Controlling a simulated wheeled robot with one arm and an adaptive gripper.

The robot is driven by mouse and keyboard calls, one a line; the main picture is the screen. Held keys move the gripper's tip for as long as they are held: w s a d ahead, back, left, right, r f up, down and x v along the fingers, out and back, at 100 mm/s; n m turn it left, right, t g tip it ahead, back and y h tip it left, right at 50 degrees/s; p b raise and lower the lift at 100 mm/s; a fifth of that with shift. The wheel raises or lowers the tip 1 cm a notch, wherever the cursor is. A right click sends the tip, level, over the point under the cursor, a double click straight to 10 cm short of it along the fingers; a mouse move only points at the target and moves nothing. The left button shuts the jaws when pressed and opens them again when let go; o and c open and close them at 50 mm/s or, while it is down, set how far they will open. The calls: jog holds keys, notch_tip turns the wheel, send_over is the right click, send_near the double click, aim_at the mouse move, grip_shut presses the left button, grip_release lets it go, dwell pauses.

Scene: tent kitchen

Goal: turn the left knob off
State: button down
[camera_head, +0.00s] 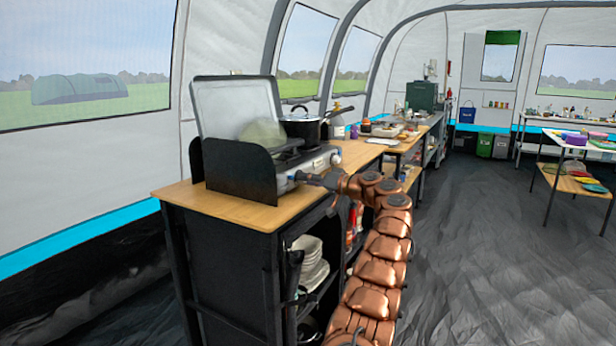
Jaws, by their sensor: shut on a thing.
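The camping stove (315,163) stands on the wooden counter with its front panel facing right. My copper arm reaches up to this panel from the lower right. My gripper (304,178) is small and dark in this view, at the near, left end of the panel. It is shut on the left knob, which it mostly hides. The knob's angle cannot be made out. The right knob (336,158) shows at the far end of the panel, clear of my gripper.
A dark pot (301,130) with a lid sits on the stove's far side. Black side guards (240,172) and a raised lid (235,105) surround the stove. The counter (215,204) has an open shelf of plates (309,262) below. The floor to the right is clear.

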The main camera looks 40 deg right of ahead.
jog(key=m+p, duration=0.2)
jog(key=p, duration=0.1)
jog(key=shift+a+r+m, duration=0.1)
jog(key=shift+r+m, duration=0.15)
jog(key=shift+m, duration=0.05)
jog(key=shift+f+m+p, duration=0.15)
jog(key=shift+m+p, duration=0.55)
jog(key=shift+p, duration=0.4)
jog(key=shift+f, duration=0.1)
jog(key=c, duration=0.8)
grip_release()
jog(key=shift+o, duration=0.2)
jog(key=v, duration=1.2)
